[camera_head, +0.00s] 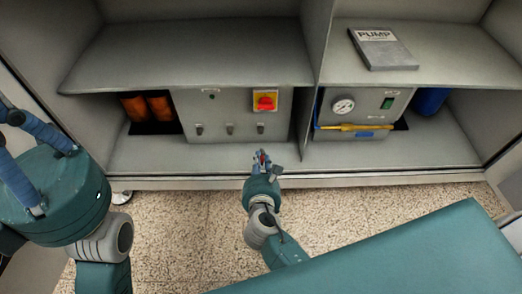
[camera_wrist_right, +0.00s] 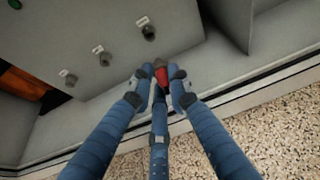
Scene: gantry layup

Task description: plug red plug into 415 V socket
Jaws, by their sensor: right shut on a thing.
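The red plug (camera_wrist_right: 161,75) is between the fingertips of my right gripper (camera_wrist_right: 160,80), which is shut on it. In the head view my right gripper (camera_head: 262,158) is in front of the grey panel, low and apart from it. The panel (camera_head: 185,105) has three dark sockets: left (camera_head: 199,129), middle (camera_head: 230,129) and right (camera_head: 260,128). In the right wrist view the right socket (camera_wrist_right: 148,32) is above the plug, with a visible gap. Their labels are too small to read. My left gripper (camera_head: 12,128) is at the left edge, partly cut off.
A red-and-yellow rotary switch (camera_head: 265,101) is above the right socket. Orange parts (camera_head: 147,107) are left of the panel. A divider (camera_head: 311,75) separates the bay with the gauge (camera_head: 343,106). The shelf floor (camera_head: 150,156) is bare before the panel.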

